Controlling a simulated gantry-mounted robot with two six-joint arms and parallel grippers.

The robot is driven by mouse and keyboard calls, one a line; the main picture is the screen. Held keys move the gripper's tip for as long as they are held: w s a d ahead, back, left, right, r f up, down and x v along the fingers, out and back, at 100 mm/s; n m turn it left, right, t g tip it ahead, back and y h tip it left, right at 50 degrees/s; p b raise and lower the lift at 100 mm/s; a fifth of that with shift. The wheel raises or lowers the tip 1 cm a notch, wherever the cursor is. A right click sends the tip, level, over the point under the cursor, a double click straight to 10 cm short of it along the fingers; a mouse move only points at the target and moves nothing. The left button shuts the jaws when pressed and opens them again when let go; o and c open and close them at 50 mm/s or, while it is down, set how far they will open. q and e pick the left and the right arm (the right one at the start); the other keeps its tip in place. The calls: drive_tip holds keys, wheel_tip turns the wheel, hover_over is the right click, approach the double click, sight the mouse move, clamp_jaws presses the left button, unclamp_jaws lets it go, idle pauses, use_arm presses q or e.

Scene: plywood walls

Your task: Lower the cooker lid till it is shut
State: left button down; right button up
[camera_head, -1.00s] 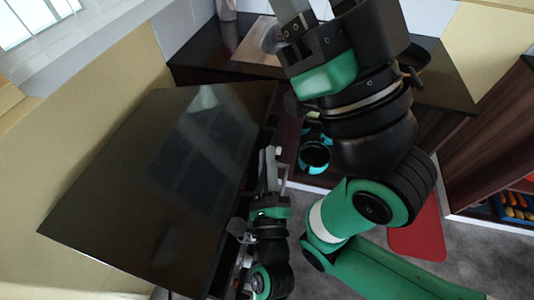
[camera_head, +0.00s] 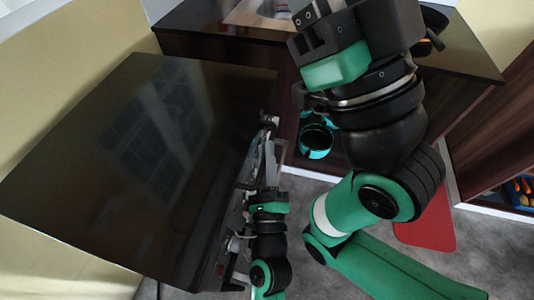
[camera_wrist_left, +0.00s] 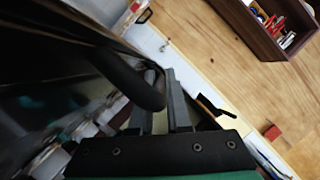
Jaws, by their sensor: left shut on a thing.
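The cooker lid (camera_head: 130,150) is a large, dark, glossy panel filling the left of the head view, tilted, with window light reflected on it. My left gripper (camera_head: 268,145) is at the lid's right-hand edge. In the left wrist view, its fingers (camera_wrist_left: 162,108) are shut on a dark rounded bar, the lid handle (camera_wrist_left: 130,75). The cooker's front with knobs (camera_head: 235,243) shows partly below the lid edge; the top under the lid is hidden. My right gripper (camera_head: 318,30) is high at the upper middle, holding nothing that I can see; its fingertips are cut off.
A dark counter (camera_head: 200,18) with a board runs along the back, with a black pan (camera_head: 432,28) on the right. A teal, round-mouthed object (camera_head: 316,138) is behind my right arm. A red mat (camera_head: 425,222) lies on the grey floor. A shelf unit (camera_head: 500,150) stands at right.

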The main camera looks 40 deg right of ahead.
use_arm(q)
drive_tip(key=c, duration=1.2)
unclamp_jaws()
drive_tip(key=shift+w+a+f, duration=0.1)
drive_tip(key=shift+w+f, duration=0.05)
drive_tip(key=shift+f, duration=0.5)
drive_tip(key=shift+o, duration=0.2)
drive_tip(key=shift+r, duration=0.1)
drive_tip(key=shift+r, duration=0.1)
drive_tip(key=v, duration=1.1)
drive_tip(key=shift+s+p, duration=0.35)
drive_tip(key=shift+p, duration=0.05)
drive_tip(key=shift+a+r, duration=0.1)
